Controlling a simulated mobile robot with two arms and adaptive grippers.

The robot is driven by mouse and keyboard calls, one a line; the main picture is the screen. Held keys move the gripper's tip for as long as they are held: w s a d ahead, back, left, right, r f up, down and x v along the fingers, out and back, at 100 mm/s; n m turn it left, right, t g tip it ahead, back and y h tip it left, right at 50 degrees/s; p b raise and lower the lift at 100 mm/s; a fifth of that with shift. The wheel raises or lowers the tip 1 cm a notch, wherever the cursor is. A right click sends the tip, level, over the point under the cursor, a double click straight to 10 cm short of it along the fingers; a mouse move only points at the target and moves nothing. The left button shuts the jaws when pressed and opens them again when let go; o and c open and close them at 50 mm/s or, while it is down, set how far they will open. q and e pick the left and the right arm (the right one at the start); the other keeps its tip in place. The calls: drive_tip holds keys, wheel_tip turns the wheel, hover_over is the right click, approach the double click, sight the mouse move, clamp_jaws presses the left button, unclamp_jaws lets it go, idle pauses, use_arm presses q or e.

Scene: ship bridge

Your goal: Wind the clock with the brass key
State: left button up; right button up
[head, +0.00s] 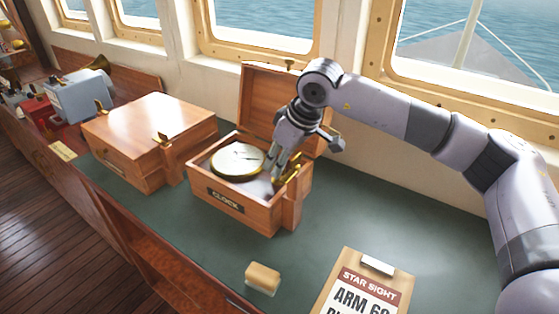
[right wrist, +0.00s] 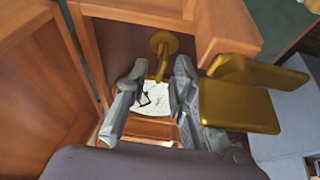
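The clock (head: 238,159) has a pale round dial in a brass rim and sits face up in an open wooden box (head: 226,190) labelled CLOCK. My right gripper (head: 277,175) points down into the right side of this box, beside the clock. In the right wrist view its two fingers (right wrist: 161,66) are apart. A brass piece with a round head and a stem (right wrist: 163,45), probably the key, shows between and just beyond the fingertips. I see a gap on both sides of the stem. My left gripper is not in view.
A raised lid (head: 258,95) stands behind the clock. Brass latches (right wrist: 240,98) stick out close to my right fingers. A closed wooden box (head: 150,132) stands to the left. A clipboard (head: 362,285) and a tan block (head: 262,277) lie in front on the green top.

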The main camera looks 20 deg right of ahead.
drive_tip(key=v, duration=1.2)
idle(0.6)
